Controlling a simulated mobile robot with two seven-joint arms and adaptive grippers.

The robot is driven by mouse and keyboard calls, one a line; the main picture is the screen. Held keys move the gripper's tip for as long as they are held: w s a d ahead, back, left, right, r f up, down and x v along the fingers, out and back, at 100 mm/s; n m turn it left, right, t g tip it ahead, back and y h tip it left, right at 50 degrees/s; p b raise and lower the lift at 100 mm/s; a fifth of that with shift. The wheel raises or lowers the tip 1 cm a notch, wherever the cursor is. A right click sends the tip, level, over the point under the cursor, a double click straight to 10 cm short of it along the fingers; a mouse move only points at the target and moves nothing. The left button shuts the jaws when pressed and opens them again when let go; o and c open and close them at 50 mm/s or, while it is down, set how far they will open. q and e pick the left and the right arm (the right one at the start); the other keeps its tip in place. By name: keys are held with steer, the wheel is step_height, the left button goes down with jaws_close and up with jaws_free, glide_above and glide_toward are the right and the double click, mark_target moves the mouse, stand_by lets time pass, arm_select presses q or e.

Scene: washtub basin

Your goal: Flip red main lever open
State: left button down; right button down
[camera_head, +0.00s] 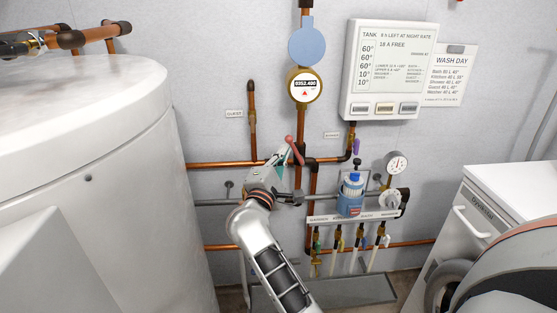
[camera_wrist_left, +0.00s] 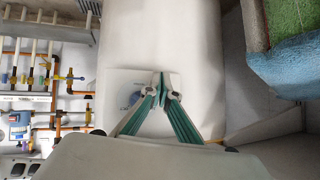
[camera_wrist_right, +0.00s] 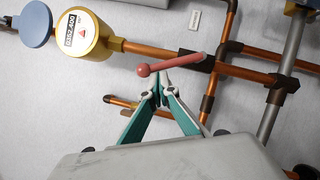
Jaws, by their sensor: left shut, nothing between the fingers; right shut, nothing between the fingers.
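The red main lever (camera_wrist_right: 178,64) has a ball end and sits on the copper pipe below the round yellow meter. In the right wrist view it lies slanted across, just beyond my right fingertips. The lever also shows in the head view (camera_head: 296,151), tilted on the vertical pipe. My right gripper (camera_wrist_right: 163,77) is shut and empty, its tips close to the lever's rod near the ball. I cannot tell whether they touch. My left gripper (camera_wrist_left: 161,80) is shut and empty in front of a white surface, away from the lever; the head view does not show it.
A yellow meter (camera_head: 304,86) with a blue lid is above the lever. A blue-capped unit (camera_head: 351,190), a gauge (camera_head: 397,163) and several small valves are to the right. A big white tank (camera_head: 95,150) fills the left; a white machine (camera_head: 505,205) stands at right.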

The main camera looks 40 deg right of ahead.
mark_target(294, 146)
steer(key=m, duration=0.1)
steer(key=d+r+m+g, duration=0.1)
steer(key=s+m+y, duration=0.1)
steer(key=shift+d+r+m+b, duration=0.25)
steer(key=shift+d+m+b, duration=0.05)
steer(key=shift+m+b, duration=0.1)
steer(key=shift+s+d+r, duration=0.15)
steer(key=shift+s+d, duration=0.05)
steer(key=shift+d, duration=0.15)
arm_select(q)
steer(key=shift+w+d+r, duration=0.2)
steer(key=shift+w+r, duration=0.05)
steer(key=shift+w, duration=0.15)
steer(key=shift+s+f, duration=0.1)
arm_select(e)
steer(key=shift+r, duration=0.15)
arm_select(q)
steer(key=shift+s+f, duration=0.15)
steer(key=shift+s, duration=0.05)
arm_select(e)
steer(key=shift+d, duration=0.1)
arm_select(q)
steer(key=shift+f, duration=0.1)
